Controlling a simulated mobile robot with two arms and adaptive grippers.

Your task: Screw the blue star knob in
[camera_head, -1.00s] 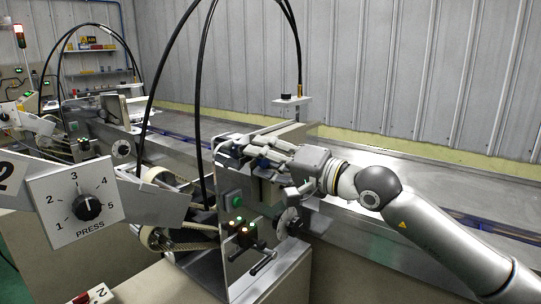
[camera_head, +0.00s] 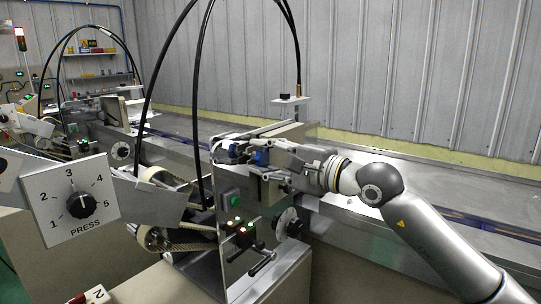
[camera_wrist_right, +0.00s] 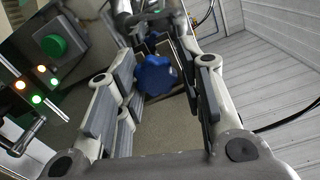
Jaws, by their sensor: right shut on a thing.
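The blue star knob (camera_wrist_right: 155,75) shows between the two fingers of my right gripper (camera_wrist_right: 160,62) in the right wrist view. In the head view the right gripper (camera_head: 248,156) lies across the top of the metal machine plate, its arm coming in from the right. Blue parts (camera_head: 262,157) show among its fingers there. The fingers are shut on the knob, with their tips at its sides. The knob's thread and seat are hidden. My left gripper is not in view.
A green button (camera_head: 234,201), small lit lamps (camera_head: 240,228) and a lever (camera_head: 263,264) sit on the plate below the gripper. A PRESS dial panel (camera_head: 70,203) stands at the left. Black cables (camera_head: 147,100) arch overhead. The conveyor bed (camera_head: 400,190) runs behind my arm.

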